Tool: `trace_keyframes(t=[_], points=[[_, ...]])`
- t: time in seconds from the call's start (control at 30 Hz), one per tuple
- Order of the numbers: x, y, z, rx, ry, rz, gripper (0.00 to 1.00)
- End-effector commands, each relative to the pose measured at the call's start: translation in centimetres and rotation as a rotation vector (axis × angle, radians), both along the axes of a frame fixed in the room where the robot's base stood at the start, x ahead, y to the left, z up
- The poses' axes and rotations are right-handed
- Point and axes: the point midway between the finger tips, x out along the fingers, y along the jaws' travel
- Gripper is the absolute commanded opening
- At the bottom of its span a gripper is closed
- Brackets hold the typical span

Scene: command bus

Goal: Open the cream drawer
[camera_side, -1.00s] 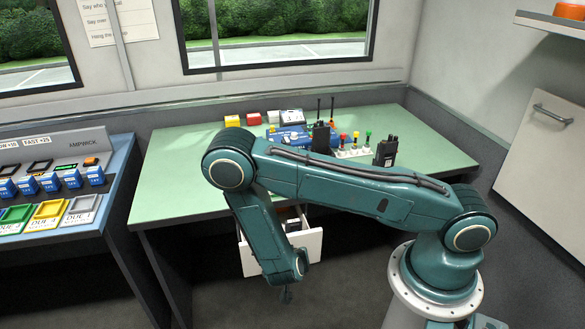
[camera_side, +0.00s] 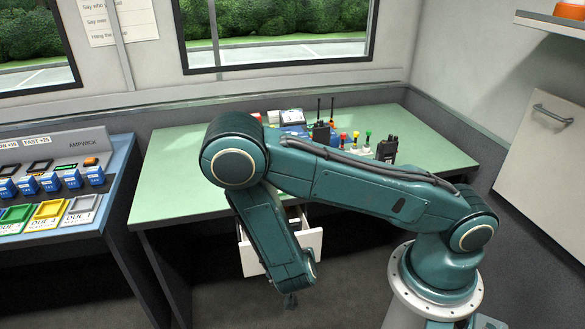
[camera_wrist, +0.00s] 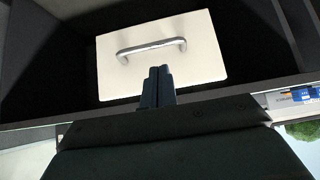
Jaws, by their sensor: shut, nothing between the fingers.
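The cream drawer (camera_side: 251,259) stands pulled out from under the green desk, its open top partly hidden behind my forearm. In the wrist view its pale front panel (camera_wrist: 205,65) shows with a metal bar handle (camera_wrist: 151,47). My gripper (camera_side: 291,301) hangs below my forearm in front of the drawer. In the wrist view my gripper (camera_wrist: 159,72) is shut and empty. Its fingertips overlap the panel in the picture, a little below the handle, and do not hold it.
The green desk (camera_side: 180,190) carries a blue device, black radios (camera_side: 387,150) and coloured buttons at its back. A blue console (camera_side: 62,190) stands at left. A white cabinet door (camera_side: 545,140) with a handle is at right. Dark floor lies before the drawer.

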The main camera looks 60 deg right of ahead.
Motion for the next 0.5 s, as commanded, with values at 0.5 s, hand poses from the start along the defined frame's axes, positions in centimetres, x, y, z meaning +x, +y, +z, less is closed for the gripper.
trace_keyframes(t=[0.5], points=[[-1.7, 1.6, 2.5, 0.001, 0.001, -0.001, 0.00]])
